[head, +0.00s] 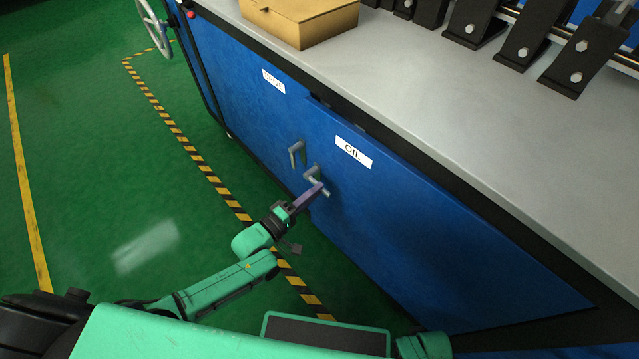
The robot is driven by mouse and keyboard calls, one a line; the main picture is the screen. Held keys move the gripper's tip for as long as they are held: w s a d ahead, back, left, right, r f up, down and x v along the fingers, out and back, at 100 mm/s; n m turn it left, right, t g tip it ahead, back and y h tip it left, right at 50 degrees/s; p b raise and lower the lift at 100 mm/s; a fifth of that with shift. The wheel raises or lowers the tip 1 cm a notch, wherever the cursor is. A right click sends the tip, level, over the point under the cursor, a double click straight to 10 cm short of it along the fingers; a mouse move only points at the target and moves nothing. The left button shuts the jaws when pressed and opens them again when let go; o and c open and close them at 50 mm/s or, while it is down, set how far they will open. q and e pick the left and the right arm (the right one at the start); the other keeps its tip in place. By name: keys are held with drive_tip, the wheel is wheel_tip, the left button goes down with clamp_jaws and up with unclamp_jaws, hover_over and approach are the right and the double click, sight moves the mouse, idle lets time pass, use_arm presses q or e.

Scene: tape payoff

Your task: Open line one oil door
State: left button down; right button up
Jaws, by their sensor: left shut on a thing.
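The oil door (410,220) is a blue cabinet panel with a white OIL label (353,151). Its grey handle (311,173) sits near the door's left edge, below and left of the label. My left gripper (318,190) reaches up from the lower left and is shut on this handle, its fingers partly covering it. My right gripper is not in view.
A second blue door (240,90) with a small white label and its own grey handle (296,152) adjoins on the left. A cardboard box (305,20) and black brackets (520,38) stand on the grey top. Green floor with a striped line (190,150) lies clear at left.

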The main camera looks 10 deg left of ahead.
use_arm(q)
drive_tip(key=s+a+n+t+y+p, duration=0.1)
drive_tip(key=s+a+n+y+p, duration=0.1)
drive_tip(key=s, duration=0.8)
drive_tip(key=s+a+n+t+y+p, duration=0.2)
drive_tip(key=s+a+y+p, duration=0.2)
drive_tip(key=s, duration=0.6)
drive_tip(key=shift+a+p, duration=0.25)
drive_tip(key=shift+p, duration=0.1)
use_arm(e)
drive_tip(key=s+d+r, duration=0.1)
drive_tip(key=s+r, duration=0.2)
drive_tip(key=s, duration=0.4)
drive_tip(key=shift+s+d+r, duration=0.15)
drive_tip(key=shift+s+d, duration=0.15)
use_arm(q)
drive_tip(key=c, duration=0.8)
unclamp_jaws()
drive_tip(key=shift+w, duration=0.1)
